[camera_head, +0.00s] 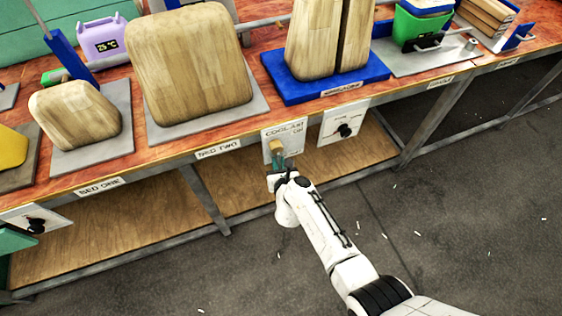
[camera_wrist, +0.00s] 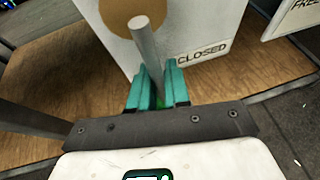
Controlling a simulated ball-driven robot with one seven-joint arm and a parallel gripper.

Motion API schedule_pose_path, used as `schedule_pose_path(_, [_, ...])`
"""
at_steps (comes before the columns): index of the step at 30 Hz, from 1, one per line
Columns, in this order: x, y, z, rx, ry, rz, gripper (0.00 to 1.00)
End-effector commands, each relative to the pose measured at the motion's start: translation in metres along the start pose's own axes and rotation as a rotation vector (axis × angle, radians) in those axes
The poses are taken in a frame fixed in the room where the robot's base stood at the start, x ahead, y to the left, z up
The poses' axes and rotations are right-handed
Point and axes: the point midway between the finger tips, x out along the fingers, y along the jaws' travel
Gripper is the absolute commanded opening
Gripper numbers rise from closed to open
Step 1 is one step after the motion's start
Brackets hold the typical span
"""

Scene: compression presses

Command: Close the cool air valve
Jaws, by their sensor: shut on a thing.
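The cool air valve panel (camera_head: 290,133) is a white plate on the front edge of the bench, below the blue base. A brass-coloured round hub (camera_wrist: 125,15) shows at the top of the wrist view, with a grey rod-like lever (camera_wrist: 147,45) coming out of it towards me. The word CLOSED is printed on the plate to the right of the lever. My gripper (camera_wrist: 158,92) has its teal fingers on both sides of the lever, shut on it. In the head view my gripper (camera_head: 279,166) is at the panel and hides the lever's end.
A second white panel with a black knob (camera_head: 346,130) is just to the right. Wooden blocks (camera_head: 190,62) stand on the bench (camera_head: 140,148) above. A wooden lower shelf (camera_head: 130,225) and metal legs lie behind my gripper. The grey floor in front is clear apart from small white scraps.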

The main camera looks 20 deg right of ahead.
Motion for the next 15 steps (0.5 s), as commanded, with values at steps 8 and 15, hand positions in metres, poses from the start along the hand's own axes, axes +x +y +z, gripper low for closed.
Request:
schedule_pose_path(8, [-0.0005,0.0014,-0.0020,0.013,0.005,0.007,0.00])
schedule_pose_path(15, [-0.0006,0.0017,-0.0020,0.012,0.005,0.007,0.20])
